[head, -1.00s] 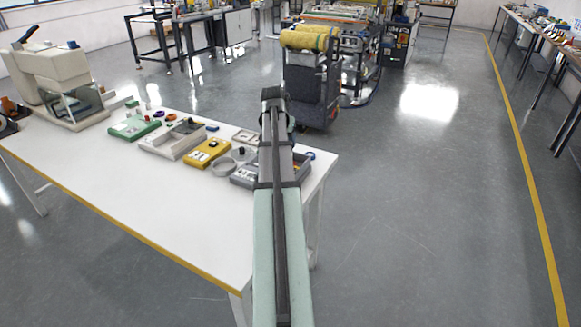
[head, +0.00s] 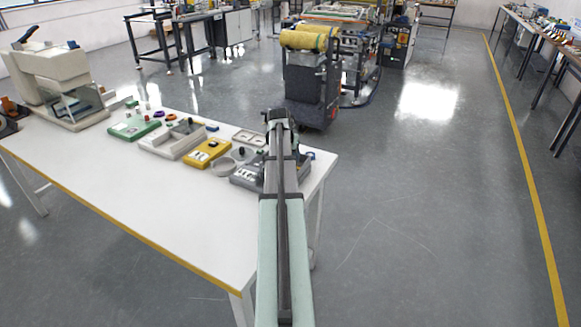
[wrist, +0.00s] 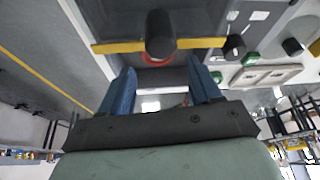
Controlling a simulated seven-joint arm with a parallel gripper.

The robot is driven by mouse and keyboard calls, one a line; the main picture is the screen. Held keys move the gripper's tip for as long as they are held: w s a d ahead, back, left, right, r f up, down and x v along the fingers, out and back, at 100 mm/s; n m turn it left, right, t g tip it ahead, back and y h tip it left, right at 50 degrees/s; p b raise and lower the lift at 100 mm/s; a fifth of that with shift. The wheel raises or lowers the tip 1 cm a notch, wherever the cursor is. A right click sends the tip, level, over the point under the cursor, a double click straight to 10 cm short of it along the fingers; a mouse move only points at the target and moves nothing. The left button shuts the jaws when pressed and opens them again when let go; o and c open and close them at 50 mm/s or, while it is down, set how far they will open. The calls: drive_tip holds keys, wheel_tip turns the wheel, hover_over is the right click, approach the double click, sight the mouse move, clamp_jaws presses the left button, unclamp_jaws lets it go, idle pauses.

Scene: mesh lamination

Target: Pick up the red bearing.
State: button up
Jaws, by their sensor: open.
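A small red ring-shaped part (head: 171,116), which looks like the red bearing, lies toward the back of the white table in the head view. In the wrist view a red ring edge (wrist: 157,61) shows just beyond my fingers, partly hidden by a dark cylinder. I cannot tell whether both are the same part. My gripper (wrist: 162,90) is open, its two blue fingers apart with nothing held between them. In the head view my arm reaches over the table's right end and hides the fingers.
On the white table (head: 130,195) stand a green tray (head: 134,129), a yellow tray (head: 207,152), grey trays, a grey ring (head: 223,168) and a large cream machine (head: 58,80). The table's front is clear. The dark cylinder (wrist: 160,33) is close ahead of my fingers.

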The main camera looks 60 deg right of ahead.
drive_tip(key=x, duration=0.4)
drive_tip(key=shift+s+f, duration=0.15)
drive_tip(key=shift+f, duration=0.3)
drive_tip(key=shift+a, duration=0.1)
drive_tip(key=c, duration=0.8)
drive_tip(key=shift+r, duration=0.15)
drive_tip(key=shift+c, duration=0.2)
